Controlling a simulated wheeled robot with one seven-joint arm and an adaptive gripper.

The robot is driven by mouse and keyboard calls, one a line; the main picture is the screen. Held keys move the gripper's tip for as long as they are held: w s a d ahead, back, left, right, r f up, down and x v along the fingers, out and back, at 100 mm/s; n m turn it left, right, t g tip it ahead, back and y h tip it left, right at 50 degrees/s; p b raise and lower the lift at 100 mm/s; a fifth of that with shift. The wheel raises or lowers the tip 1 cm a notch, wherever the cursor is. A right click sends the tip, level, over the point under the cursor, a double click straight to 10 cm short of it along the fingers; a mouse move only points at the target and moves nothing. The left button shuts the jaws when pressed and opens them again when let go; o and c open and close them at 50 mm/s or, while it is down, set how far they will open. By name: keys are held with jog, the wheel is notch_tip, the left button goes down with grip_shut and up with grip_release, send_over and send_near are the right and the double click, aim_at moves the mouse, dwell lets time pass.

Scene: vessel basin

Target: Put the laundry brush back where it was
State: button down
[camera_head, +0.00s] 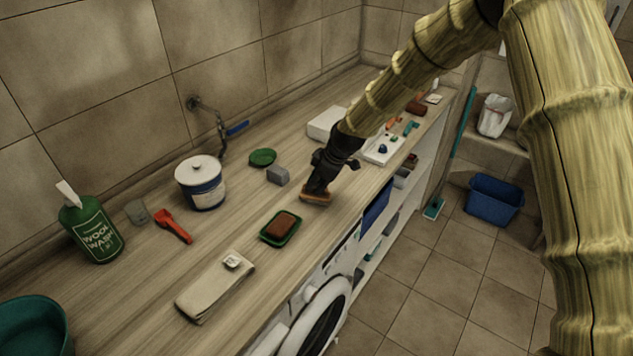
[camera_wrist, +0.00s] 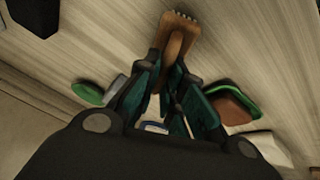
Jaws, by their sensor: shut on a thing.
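The laundry brush (camera_head: 315,198) has an orange-brown wooden body and pale bristles. It is at or just above the wooden counter (camera_head: 130,290), right of the green soap dish; I cannot tell whether it touches the top. My gripper (camera_head: 318,184) points down and is shut on the brush. In the wrist view the dark green fingers (camera_wrist: 171,82) close on the narrow brown handle of the brush (camera_wrist: 177,38), and its wider bristled end sticks out beyond them. Part of the handle is hidden between the fingers.
A green soap dish (camera_head: 268,238) with a brown bar (camera_head: 284,224) is close by at the left. A grey block (camera_head: 278,175), a green lid-like dish (camera_head: 262,157) and a white tub (camera_head: 201,184) stand behind. A white tray (camera_head: 384,156) with small parts lies beyond. The counter's front edge is near.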

jog(key=c, duration=1.5)
grip_release()
jog(key=shift+f, duration=0.1)
jog(key=shift+r, duration=0.2)
jog(key=shift+b+v, duration=1.95)
jog(key=shift+v, duration=4)
